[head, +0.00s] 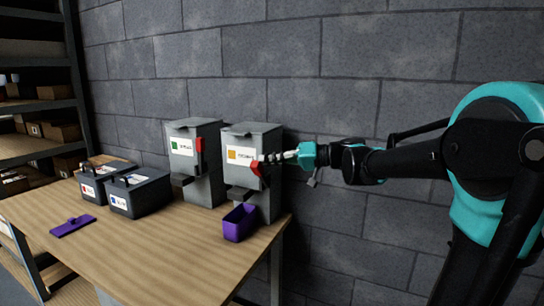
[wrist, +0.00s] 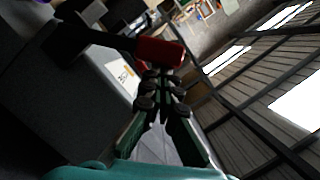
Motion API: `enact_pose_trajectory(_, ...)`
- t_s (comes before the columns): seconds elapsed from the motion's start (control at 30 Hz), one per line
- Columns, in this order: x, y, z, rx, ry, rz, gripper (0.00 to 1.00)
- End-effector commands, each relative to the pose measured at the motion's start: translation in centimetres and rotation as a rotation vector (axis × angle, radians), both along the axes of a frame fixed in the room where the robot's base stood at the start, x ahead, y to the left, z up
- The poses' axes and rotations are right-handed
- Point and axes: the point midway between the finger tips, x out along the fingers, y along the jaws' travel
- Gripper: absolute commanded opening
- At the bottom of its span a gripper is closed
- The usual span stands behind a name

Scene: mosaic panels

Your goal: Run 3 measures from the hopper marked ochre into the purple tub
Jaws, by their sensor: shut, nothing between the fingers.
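The ochre hopper (head: 262,187) is a grey box with an orange swatch on its label, standing at the right of the table. Its red lever handle (head: 255,169) sits at its front right side and also shows large in the wrist view (wrist: 160,52). My gripper (head: 268,159) is shut and empty, its fingertips right at the red handle; I cannot tell if they touch it. In the wrist view the fingertips (wrist: 161,74) lie just below the handle. The purple tub (head: 239,223) stands upright on the table below the ochre hopper's front. Its contents are not clear.
A second grey hopper (head: 207,185) with a green swatch and raised red handle stands left of it. Two dark bins (head: 140,195) (head: 95,185) and a flat purple piece (head: 73,226) are further left. A block wall is behind; the front table is clear.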

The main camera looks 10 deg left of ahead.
Motion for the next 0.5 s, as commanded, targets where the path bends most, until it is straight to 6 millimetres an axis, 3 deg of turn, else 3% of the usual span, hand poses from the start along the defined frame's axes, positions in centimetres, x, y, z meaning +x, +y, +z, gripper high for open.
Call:
enact_pose_trajectory(0.23, -1.7, 0.6, -0.9, -0.059, -0.162, 0.001, 0.0)
enact_pose_trajectory(0.5, -2.6, 1.0, -1.7, -0.06, -0.167, 0.001, 0.0)
